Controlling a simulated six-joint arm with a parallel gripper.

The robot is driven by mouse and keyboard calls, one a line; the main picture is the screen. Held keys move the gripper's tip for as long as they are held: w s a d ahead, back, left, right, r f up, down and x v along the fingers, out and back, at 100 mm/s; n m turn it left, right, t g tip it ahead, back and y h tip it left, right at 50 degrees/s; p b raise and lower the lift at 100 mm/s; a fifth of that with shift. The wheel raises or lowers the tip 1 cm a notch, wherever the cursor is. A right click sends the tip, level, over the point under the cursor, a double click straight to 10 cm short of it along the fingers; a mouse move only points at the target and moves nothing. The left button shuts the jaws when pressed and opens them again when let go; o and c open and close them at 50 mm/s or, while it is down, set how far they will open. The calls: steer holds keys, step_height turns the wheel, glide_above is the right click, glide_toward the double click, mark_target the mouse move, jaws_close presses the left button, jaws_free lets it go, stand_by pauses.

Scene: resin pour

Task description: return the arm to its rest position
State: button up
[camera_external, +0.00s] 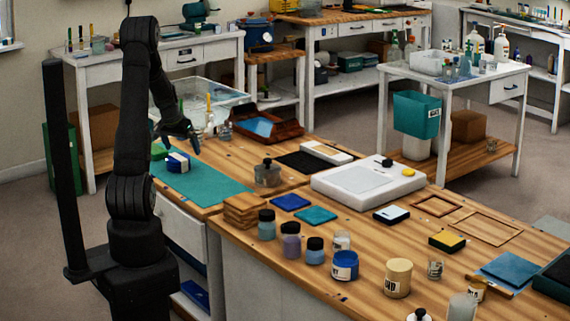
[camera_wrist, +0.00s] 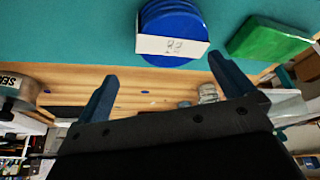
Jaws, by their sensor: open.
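My gripper (camera_external: 180,138) is at the end of my black arm, above the teal mat (camera_external: 208,184) on the left part of the wooden bench. In the wrist view my gripper (camera_wrist: 166,82) has its two fingers wide apart with nothing between them. A round blue container with a white label (camera_external: 178,162) stands on the mat just below the gripper. In the wrist view this blue container (camera_wrist: 172,22) is beyond the fingertips and apart from them. A green block (camera_wrist: 268,38) lies beside it, and it shows partly behind the arm in the external view (camera_external: 158,151).
A glass jar with a dark lid (camera_external: 267,174) and a stack of wooden coasters (camera_external: 245,211) stand right of the mat. Several jars, a white slab (camera_external: 368,184) and a red-brown tray (camera_external: 266,128) occupy the bench. A clear tub (camera_external: 205,100) is behind the gripper.

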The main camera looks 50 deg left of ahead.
steer(key=w+d+r, duration=0.3)
steer(key=d+r, duration=0.3)
steer(key=d, duration=0.4)
steer(key=w+d+m, duration=0.1)
steer(key=w+d, duration=0.2)
steer(key=d, duration=0.2)
steer(key=w+d+m+h, duration=0.1)
steer(key=w+d+m, duration=0.1)
steer(key=w+d, duration=0.2)
steer(key=w+d+m, duration=0.1)
steer(key=w+d, duration=0.3)
steer(key=d, duration=0.3)
steer(key=shift+w+d+f+t+h, duration=0.1)
steer(key=shift+d+t+h, duration=0.2)
steer(key=w+d+m+h, duration=0.1)
steer(key=w+d+m, duration=0.1)
steer(key=d, duration=1)
steer(key=w+d+m+h, duration=0.1)
steer(key=w+d+m, duration=0.1)
steer(key=d, duration=1.1)
steer(key=shift+d+m, duration=0.25)
steer(key=shift+m, duration=0.55)
